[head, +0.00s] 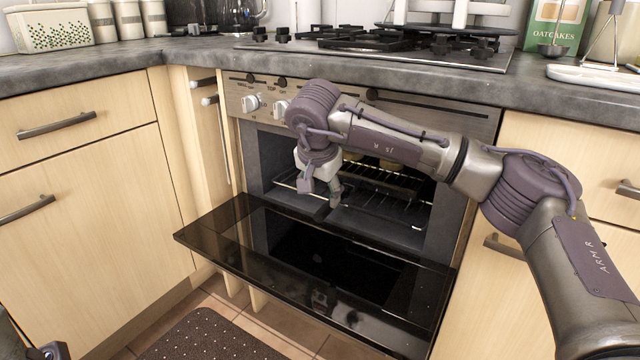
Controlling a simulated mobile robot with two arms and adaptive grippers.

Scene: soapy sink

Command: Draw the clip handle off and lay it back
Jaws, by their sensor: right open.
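My right gripper (321,190) is open, fingers pointing down, in front of the open oven and above the inner edge of its lowered door. I see nothing between its fingers. I cannot make out a clip handle; my gripper and arm cover part of the oven opening. A wire rack (405,183) is inside the oven, with something pale and yellowish at the back, partly hidden by my arm.
The glass oven door (215,236) is folded down over the floor. A hob (400,42) is set in the grey worktop (110,62) above. Wooden cupboards flank the oven. A dotted brown mat (205,335) lies on the tiles. The oatcakes box (555,25) stands at right.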

